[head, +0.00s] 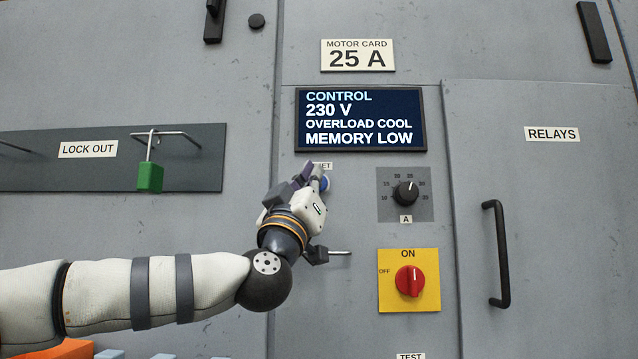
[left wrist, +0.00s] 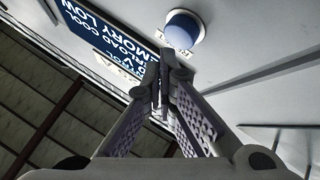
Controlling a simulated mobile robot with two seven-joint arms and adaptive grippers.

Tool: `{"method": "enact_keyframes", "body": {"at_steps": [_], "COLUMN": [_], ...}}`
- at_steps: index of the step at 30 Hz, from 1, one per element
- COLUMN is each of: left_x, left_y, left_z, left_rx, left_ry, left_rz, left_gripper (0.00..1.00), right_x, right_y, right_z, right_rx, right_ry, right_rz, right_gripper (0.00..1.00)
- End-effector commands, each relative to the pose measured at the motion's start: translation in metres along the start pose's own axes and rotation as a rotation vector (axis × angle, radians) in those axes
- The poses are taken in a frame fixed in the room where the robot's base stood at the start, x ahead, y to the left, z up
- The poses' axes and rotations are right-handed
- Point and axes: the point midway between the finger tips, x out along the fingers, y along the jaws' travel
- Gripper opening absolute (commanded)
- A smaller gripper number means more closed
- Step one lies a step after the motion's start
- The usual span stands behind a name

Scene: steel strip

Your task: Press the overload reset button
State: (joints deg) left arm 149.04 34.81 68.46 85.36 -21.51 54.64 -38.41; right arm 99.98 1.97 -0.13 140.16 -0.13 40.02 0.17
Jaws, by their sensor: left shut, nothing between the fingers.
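The blue round reset button (head: 325,184) is on the grey cabinet door, below the display and partly hidden by my left gripper. In the left wrist view the button (left wrist: 183,30) stands out from a pale collar, just beyond the fingertips. My left gripper (head: 314,172) is shut and empty, its tips beside the button in the head view. The wrist view shows the closed fingers (left wrist: 160,75) just below the button; I cannot tell whether they touch it. My right gripper is not in view.
The display (head: 361,120) reads "OVERLOAD COOL" and "MEMORY LOW". A black dial (head: 405,193) and a red switch (head: 409,281) on a yellow plate sit to the right. A green padlock (head: 150,178) hangs left. A door handle (head: 497,254) protrudes at right.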

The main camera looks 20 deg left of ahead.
Motion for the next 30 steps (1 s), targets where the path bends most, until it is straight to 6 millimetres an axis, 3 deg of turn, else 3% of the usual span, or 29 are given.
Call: {"method": "enact_keyframes", "body": {"at_steps": [30], "left_x": [0.0054], "left_y": [-0.0036], "left_z": [0.0033], "left_rx": [0.001], "left_ry": [0.0], "left_rz": [0.0], "left_gripper": [0.0], "right_x": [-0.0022], "right_y": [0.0], "right_z": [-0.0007], "right_rx": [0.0], "right_ry": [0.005], "right_rz": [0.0], "right_gripper": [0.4]}}
